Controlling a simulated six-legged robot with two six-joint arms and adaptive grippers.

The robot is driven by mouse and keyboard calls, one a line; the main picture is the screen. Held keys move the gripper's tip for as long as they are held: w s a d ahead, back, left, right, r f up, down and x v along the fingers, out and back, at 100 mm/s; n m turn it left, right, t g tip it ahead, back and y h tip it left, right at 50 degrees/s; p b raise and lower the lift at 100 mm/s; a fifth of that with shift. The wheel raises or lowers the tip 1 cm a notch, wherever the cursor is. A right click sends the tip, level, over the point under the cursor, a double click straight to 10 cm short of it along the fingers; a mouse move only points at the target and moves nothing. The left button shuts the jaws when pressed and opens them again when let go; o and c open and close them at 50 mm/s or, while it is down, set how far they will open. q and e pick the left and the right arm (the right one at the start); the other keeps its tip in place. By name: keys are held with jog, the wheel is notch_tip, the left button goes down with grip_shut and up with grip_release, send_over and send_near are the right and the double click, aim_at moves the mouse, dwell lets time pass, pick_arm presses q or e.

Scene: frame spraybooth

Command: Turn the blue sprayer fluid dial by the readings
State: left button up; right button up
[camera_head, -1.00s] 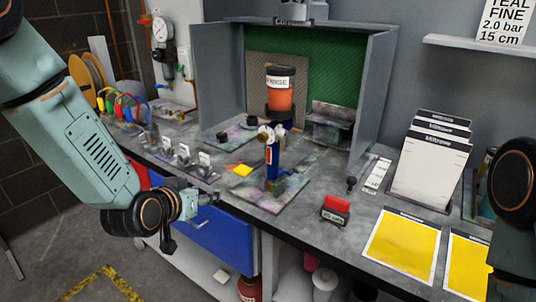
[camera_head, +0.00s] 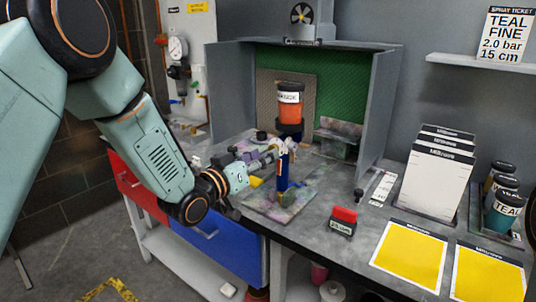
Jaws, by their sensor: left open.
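The blue sprayer (camera_head: 283,174) stands upright on a paint-stained board (camera_head: 262,208) in front of the booth. My left gripper (camera_head: 272,152) comes in from the left with its fingers at the sprayer's head. Its jaws are open. I cannot tell whether a finger touches the sprayer, and the fluid dial is too small and covered to make out. The ticket (camera_head: 507,35) on the upper right shelf reads "TEAL FINE 2.0 bar 15 cm". A pressure gauge (camera_head: 178,47) is on the back left wall, its reading too small to tell. My right gripper is not in view.
The booth (camera_head: 384,100) holds an orange cup (camera_head: 290,104) on a dark stand. A red-topped block (camera_head: 343,219), yellow cards (camera_head: 408,256), a white card rack (camera_head: 437,180) and teal-labelled jars (camera_head: 503,212) occupy the right bench.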

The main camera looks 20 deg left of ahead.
pick_arm(q)
jog(key=x, duration=0.3)
jog(key=shift+s+d, duration=0.1)
jog(key=shift+s+d+r, duration=0.1)
jog(key=shift+s+r, duration=0.05)
jog(key=c, duration=0.7)
grip_shut()
